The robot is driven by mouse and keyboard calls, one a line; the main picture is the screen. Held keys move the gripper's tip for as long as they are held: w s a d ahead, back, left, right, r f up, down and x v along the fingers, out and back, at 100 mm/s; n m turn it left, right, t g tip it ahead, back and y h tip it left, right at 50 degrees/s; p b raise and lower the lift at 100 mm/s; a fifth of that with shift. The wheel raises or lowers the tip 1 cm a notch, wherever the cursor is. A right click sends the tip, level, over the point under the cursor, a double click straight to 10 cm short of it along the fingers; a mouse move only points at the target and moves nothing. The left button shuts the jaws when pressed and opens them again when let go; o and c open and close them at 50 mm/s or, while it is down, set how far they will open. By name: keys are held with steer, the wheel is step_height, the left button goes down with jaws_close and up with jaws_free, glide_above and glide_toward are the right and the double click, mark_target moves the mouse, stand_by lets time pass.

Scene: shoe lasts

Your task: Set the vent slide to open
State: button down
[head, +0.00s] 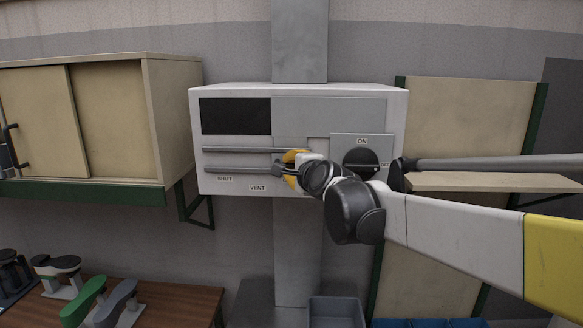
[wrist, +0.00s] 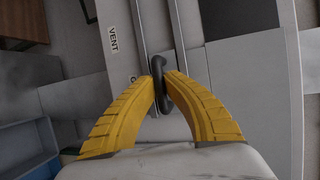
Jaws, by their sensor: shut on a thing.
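The vent slide's dark looped handle (wrist: 157,67) stands on a grey rail (head: 237,169) along the lower front of a white wall unit (head: 334,91). My gripper (head: 286,166) is shut on this handle, its yellow fingers on either side of it in the wrist view (wrist: 162,82). The label SHUT (head: 225,179) is at the rail's left end, and VENT (head: 257,187) is below the rail; VENT also shows in the wrist view (wrist: 114,40). A partly covered letter (wrist: 132,78) shows beside the handle. My gripper and wrist hide the rail's right part in the head view.
A second bar (head: 240,149) runs just above the rail. A black knob (head: 361,163) marked ON is close to the right of my wrist. A cabinet (head: 105,120) is at left, a shelf (head: 480,182) at right. Shoe lasts stand on a table (head: 165,295) below.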

steer(key=c, duration=1.5)
jaws_free()
steer(key=shift+w+d, duration=0.1)
steer(key=shift+o, duration=0.2)
steer(key=shift+d, duration=0.1)
steer(key=shift+s, duration=0.45)
steer(key=v, duration=1.1)
steer(key=shift+r, duration=0.2)
steer(key=shift+d+f, duration=0.1)
steer(key=shift+d, duration=0.05)
steer(key=s+d+f+n+g+h+b, duration=0.2)
steer(key=s+d+f+n+b, duration=0.3)
steer(key=f, duration=1.4)
steer(key=s+d+f+n+g+h+b, duration=0.2)
steer(key=s+d+f+b, duration=0.4)
steer(key=s+f+b, duration=0.7)
steer(key=s+d+f+n+g+h+b, duration=0.1)
steer(key=s+d+f+n+g+b, duration=0.3)
steer(key=s+f+b, duration=0.6)
step_height(320, 180, down, 18)
steer(key=d+n+b, duration=0.2)
steer(key=n+b, duration=0.1)
steer(key=b, duration=0.4)
steer(key=shift+d+r+n+h, duration=0.2)
steer(key=shift+r+n+h, duration=0.1)
steer(key=shift+h, duration=0.1)
